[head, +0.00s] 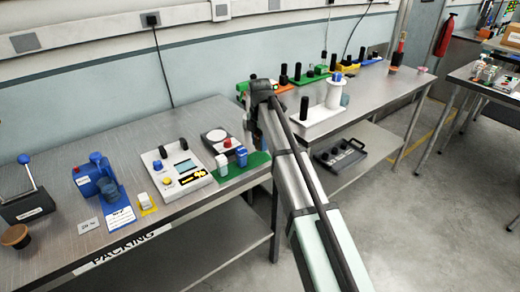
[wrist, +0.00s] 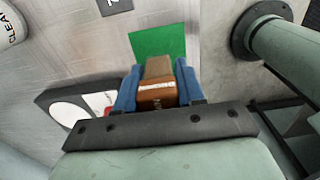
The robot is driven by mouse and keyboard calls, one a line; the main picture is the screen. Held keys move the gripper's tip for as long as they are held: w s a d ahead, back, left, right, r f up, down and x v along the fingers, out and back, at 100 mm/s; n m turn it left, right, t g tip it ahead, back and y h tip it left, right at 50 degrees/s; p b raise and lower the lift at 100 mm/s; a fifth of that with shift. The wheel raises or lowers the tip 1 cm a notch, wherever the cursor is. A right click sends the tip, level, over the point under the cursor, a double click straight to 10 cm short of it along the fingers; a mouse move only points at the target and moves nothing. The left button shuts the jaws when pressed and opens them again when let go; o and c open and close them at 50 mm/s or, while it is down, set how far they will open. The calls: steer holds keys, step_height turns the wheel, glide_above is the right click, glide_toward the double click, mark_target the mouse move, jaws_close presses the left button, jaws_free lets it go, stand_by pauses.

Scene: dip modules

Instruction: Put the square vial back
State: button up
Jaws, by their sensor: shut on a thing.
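My gripper (wrist: 157,80) shows in the wrist view with its blue fingers shut on a brown-orange square vial (wrist: 157,97) with a pale band. A bare-looking green patch (wrist: 158,43) lies beyond the vial in that view; I cannot tell the gap between them. In the head view my arm's end hangs over the back of the bench, and the fingers and vial cannot be made out there. A green mat (head: 248,168) lies on the bench edge below the arm, with small blue and white items on it.
A scale with a round plate (head: 215,136) stands left of my arm; it seems to show in the wrist view (wrist: 68,112). A white control box (head: 178,167) and a blue device (head: 98,178) stand further left. Pegged trays (head: 322,115) are on the right bench.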

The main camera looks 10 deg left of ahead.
steer(key=shift+f, duration=1.65)
steer(key=shift+f, duration=0.15)
steer(key=o, duration=1.1)
step_height(320, 180, up, 12)
steer(key=shift+r, duration=0.15)
